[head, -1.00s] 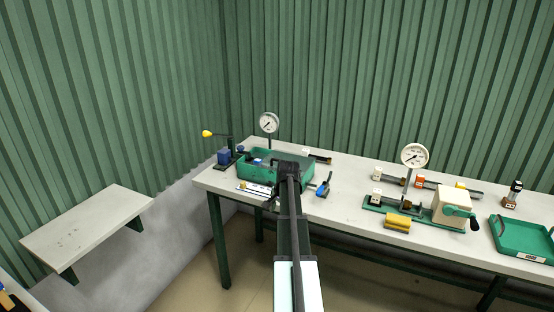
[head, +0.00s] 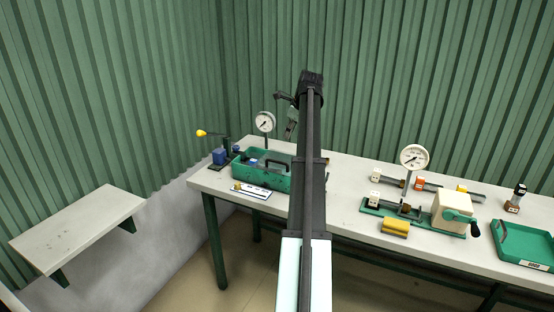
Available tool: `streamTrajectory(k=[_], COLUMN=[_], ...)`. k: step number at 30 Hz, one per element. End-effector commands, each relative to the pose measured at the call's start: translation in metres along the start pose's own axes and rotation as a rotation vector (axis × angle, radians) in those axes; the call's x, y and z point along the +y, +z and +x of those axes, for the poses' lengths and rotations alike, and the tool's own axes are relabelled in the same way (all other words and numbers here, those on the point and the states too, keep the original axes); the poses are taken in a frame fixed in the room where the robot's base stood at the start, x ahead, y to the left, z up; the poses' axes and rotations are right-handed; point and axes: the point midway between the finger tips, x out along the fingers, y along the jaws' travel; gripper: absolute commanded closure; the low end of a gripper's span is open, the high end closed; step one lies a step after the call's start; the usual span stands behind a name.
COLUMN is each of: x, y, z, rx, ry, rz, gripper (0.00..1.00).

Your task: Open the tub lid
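The green tub (head: 262,182) stands on the left part of the bench. Its top looks at least partly open, with a small blue thing showing inside. A dark arched handle (head: 277,159) stands at its right end. I cannot make out a separate lid. My arm rises in front of the bench and hides what lies right of the tub. My gripper (head: 290,130) hangs from the arm's end, above and right of the tub in the picture and apart from it. It is small and dark, and its finger opening cannot be made out.
The bench (head: 345,215) holds a dial gauge (head: 264,122) behind the tub and a white card (head: 251,189) in front of it. A yellow-knobbed lever device (head: 219,156) stands at left. A cranked cream box (head: 451,211) and green tray (head: 522,243) are at right.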

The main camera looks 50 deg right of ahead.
Motion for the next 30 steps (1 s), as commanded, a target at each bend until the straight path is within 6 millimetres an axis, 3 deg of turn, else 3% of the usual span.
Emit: streamTrajectory(k=[8, 24, 30], x=[0.000, -0.001, -0.001], y=[0.000, 0.001, 0.001], z=[0.033, 0.136, 0.161], rx=[0.001, 0.002, 0.001], ry=[0.002, 0.001, 0.000], rz=[0.003, 0.001, 0.000], gripper=[0.61, 0.61, 0.61])
